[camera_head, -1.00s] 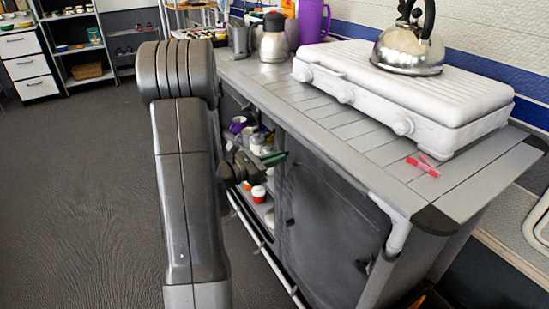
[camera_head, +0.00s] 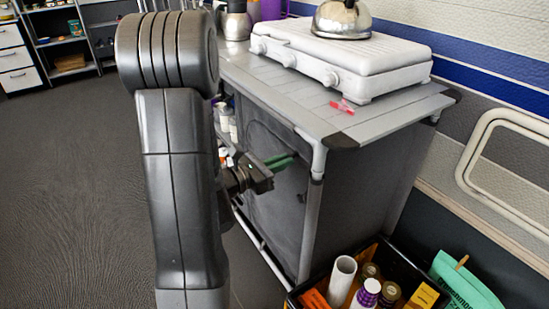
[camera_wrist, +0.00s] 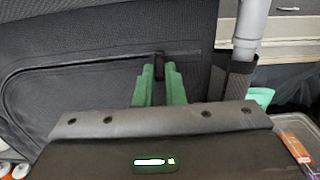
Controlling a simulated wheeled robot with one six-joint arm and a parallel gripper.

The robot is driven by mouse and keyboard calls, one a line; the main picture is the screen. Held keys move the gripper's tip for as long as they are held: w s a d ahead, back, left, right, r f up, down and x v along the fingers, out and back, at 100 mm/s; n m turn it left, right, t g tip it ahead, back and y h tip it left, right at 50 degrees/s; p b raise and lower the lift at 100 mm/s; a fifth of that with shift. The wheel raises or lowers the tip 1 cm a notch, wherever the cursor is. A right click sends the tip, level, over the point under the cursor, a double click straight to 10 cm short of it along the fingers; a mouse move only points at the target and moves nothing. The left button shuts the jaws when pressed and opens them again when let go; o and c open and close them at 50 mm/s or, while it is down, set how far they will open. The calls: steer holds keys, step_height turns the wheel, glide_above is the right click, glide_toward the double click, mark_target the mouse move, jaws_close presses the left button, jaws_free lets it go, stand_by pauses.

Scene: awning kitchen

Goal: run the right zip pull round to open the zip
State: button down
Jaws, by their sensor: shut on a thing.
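The grey fabric cabinet front (camera_head: 275,215) has a curved zip line (camera_wrist: 85,66) that shows in the wrist view. A small dark zip pull (camera_wrist: 159,60) sits between my green fingertips at the top of that view. My gripper (camera_head: 282,161) is shut on the pull, close against the panel. It also shows in the wrist view (camera_wrist: 158,75). The fabric around the pull looks closed. The fingers partly hide the pull, and my arm hides part of the cabinet's left side.
A crate (camera_head: 374,250) with jars, a tube and boxes stands on the floor right of the cabinet. A white stove (camera_head: 345,60) with a kettle (camera_head: 342,18) is on top. A pale cabinet leg (camera_head: 311,215) stands right of my gripper. The floor at left is clear.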

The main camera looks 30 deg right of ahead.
steer(key=shift+s+d, duration=0.1)
steer(key=shift+s, duration=1.35)
steer(key=c, duration=1.5)
jaws_free()
steer(key=shift+s, duration=0.15)
steer(key=a+p, duration=0.2)
steer(key=a, duration=1.1)
steer(key=shift+s+a, duration=0.4)
steer(key=shift+s, duration=0.05)
steer(key=shift+d, duration=0.15)
